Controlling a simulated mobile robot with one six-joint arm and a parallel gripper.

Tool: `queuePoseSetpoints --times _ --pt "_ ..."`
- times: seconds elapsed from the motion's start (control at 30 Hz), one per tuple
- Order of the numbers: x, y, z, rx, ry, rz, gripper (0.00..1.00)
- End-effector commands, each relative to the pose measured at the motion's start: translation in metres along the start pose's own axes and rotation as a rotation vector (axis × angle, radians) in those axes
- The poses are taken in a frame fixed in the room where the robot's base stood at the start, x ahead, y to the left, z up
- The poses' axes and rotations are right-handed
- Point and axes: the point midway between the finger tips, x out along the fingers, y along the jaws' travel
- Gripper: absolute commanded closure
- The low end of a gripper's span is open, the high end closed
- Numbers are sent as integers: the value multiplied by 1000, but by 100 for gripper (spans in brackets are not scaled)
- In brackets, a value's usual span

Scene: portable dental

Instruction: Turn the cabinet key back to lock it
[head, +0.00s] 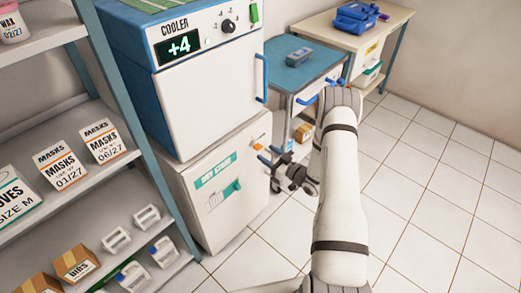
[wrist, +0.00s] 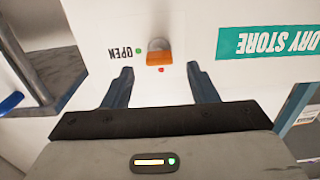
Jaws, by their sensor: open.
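The cabinet key has an orange grip (wrist: 159,58) in a round metal lock on the white DRY STORE cabinet (head: 208,215). In the wrist view the scene is upside down; the grip lies crosswise, with a green dot by the word OPEN to its left and a red dot below it. The key also shows in the head view as a small orange spot (head: 258,145) near the cabinet's upper right. My gripper (wrist: 159,80) is open, its two blue fingers apart on either side of the key, short of it. I cannot see any contact.
A blue and white cooler (head: 205,90) reading +4 stands on the cabinet. A shelf rack (head: 150,130) with masks and boxes is at left. A blue-topped trolley (head: 300,65) stands close behind my arm. Open tiled floor (head: 430,200) lies to the right.

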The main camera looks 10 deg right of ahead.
Motion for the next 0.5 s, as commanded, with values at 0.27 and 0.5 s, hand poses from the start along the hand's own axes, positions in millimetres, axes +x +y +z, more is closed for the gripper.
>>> queuePoseSetpoints --times 0.27,0.5 --pt "37 0 0 -1 -2 0 47" --pt "44 0 0 1 -3 2 47"
